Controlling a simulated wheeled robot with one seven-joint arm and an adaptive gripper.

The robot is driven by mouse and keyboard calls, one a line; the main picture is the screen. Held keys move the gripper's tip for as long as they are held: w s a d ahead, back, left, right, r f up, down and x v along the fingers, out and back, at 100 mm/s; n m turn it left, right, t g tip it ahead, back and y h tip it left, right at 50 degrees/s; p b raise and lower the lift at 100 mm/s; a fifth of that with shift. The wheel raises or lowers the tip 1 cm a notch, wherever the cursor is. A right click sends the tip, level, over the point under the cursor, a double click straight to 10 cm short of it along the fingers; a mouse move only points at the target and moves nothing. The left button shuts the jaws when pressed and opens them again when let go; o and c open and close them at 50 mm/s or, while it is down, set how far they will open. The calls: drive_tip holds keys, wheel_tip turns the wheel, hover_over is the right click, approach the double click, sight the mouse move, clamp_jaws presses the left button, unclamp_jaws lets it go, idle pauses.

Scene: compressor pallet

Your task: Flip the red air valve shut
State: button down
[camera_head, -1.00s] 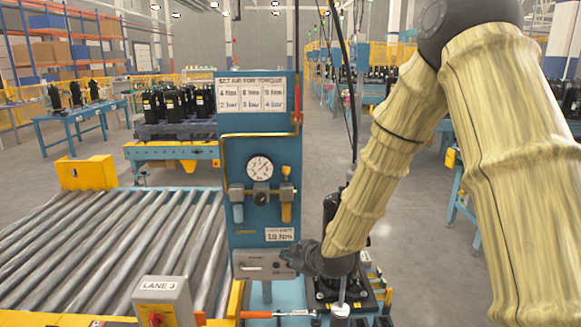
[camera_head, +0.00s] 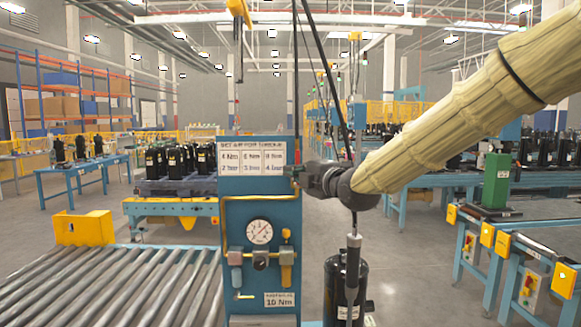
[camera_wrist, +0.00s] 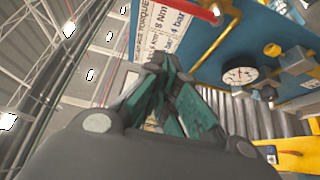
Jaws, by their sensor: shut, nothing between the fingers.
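The red air valve's handle shows at the top of the wrist view (camera_wrist: 195,8), as a red bar along the blue panel's edge.
The panel carries a pressure gauge (camera_head: 259,231), a yellow pipe (camera_head: 224,215) and a torque chart (camera_head: 252,158). A roller conveyor (camera_head: 110,285) lies left. A black compressor (camera_head: 346,285) stands below my arm. Dark hanging cables (camera_head: 320,75) pass close behind the gripper.

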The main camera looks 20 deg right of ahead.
drive_tip(key=w+d+p, duration=0.1)
drive_tip(key=w+p, duration=0.4)
drive_tip(key=w, duration=0.4)
drive_tip(key=shift+w+d, duration=0.15)
drive_tip(key=shift+w, duration=0.1)
idle(0.6)
drive_tip(key=shift+s+d, duration=0.1)
drive_tip(key=shift+d, duration=0.05)
drive_tip(key=shift+f, duration=0.2)
